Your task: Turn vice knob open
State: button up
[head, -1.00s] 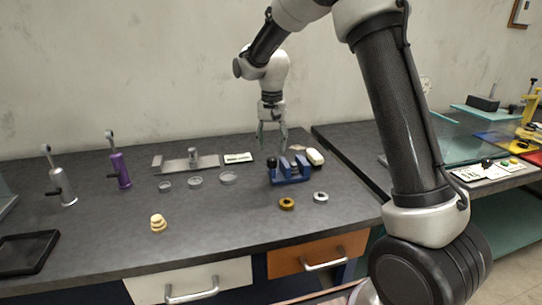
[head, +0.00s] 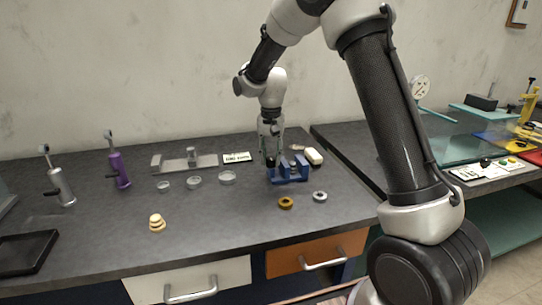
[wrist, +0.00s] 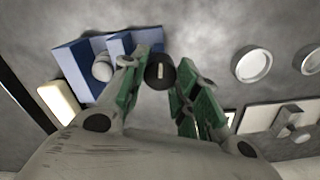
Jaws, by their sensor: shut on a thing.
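The blue vice (head: 290,174) stands on the dark bench, and it also shows in the wrist view (wrist: 76,70). Its black round knob (head: 270,162) is at the vice's left end in the head view. In the wrist view the knob (wrist: 160,71) sits between the green-padded fingertips. My gripper (head: 270,152) is pointed down over that end of the vice, and it also shows in the wrist view (wrist: 161,82). It is shut on the knob. A rounded grey part (wrist: 102,68) lies between the vice's blue jaws.
A brass ring (head: 285,203) and a silver ring (head: 320,197) lie in front. The front middle bench is mostly clear.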

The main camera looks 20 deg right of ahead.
jog(key=shift+n, duration=0.4)
jog(key=n, duration=1.3)
jog(key=shift+a+n, duration=0.1)
jog(key=shift+n, duration=0.3)
jog(key=n, duration=0.4)
jog(key=shift+n, duration=0.4)
jog(key=o, duration=1)
